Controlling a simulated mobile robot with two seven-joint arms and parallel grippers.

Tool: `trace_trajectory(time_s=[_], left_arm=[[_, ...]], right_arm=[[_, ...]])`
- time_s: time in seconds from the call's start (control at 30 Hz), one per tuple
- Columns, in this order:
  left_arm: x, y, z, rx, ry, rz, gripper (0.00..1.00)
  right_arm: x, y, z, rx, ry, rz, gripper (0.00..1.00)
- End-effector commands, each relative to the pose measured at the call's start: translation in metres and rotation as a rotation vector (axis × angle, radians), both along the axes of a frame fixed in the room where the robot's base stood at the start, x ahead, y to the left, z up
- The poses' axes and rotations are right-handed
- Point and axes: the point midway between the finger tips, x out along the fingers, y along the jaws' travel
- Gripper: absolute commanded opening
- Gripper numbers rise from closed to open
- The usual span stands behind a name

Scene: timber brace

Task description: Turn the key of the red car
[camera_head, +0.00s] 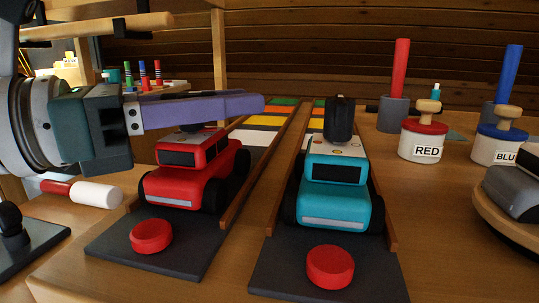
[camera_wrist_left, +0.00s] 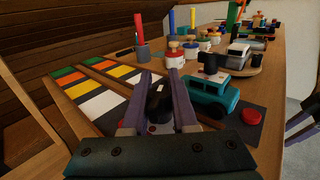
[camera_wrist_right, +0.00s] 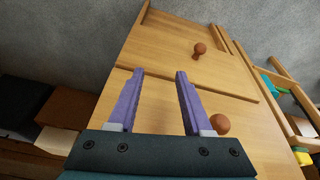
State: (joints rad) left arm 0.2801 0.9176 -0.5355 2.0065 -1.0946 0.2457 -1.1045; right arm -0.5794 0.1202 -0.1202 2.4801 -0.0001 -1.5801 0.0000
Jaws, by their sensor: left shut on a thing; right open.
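The red car (camera_head: 185,180) stands on the left dark ramp (camera_head: 175,259) behind a red button (camera_head: 150,236). My left gripper (camera_head: 252,104) reaches over its roof from the left. In the left wrist view my left gripper (camera_wrist_left: 159,80) has its purple fingers on both sides of a black key (camera_wrist_left: 158,103) and is shut on it. In the head view the fingers hide this key, and its turn angle cannot be told. My right gripper (camera_wrist_right: 160,74) is open and empty, above a wooden surface with round knobs.
A teal car (camera_head: 335,185) with its own black key (camera_head: 339,119) stands close to the right, behind another red button (camera_head: 330,266). Wooden rails (camera_head: 231,205) edge the lanes. Jars marked RED (camera_head: 422,141) and BLUE (camera_head: 494,147) stand further right.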

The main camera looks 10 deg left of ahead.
Motion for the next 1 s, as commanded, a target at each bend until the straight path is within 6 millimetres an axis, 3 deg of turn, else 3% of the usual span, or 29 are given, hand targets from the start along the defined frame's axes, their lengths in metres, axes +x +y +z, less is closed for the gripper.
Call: trace_trajectory(time_s=[0.03,0.1,0.4,0.7,1.0], left_arm=[[0.0,0.0,-0.011,-0.001,-0.008,-0.043,0.0],[-0.001,-0.001,-0.01,-0.001,-0.008,-0.109,0.0],[-0.008,-0.005,-0.004,-0.004,-0.007,-0.371,0.0],[-0.015,-0.007,0.0,-0.004,-0.005,-0.551,0.0],[-0.017,-0.007,0.001,-0.001,-0.002,-0.625,0.0]], right_arm=[[0.0,0.0,-0.025,0.0,0.0,0.0,0.5],[0.0,0.0,-0.041,0.0,0.001,0.0,0.5],[0.0,0.0,-0.087,0.0,0.001,0.0,0.5],[0.0,0.0,-0.105,0.0,0.001,0.0,0.5],[0.0,0.0,-0.111,0.0,0.001,0.0,0.5]])
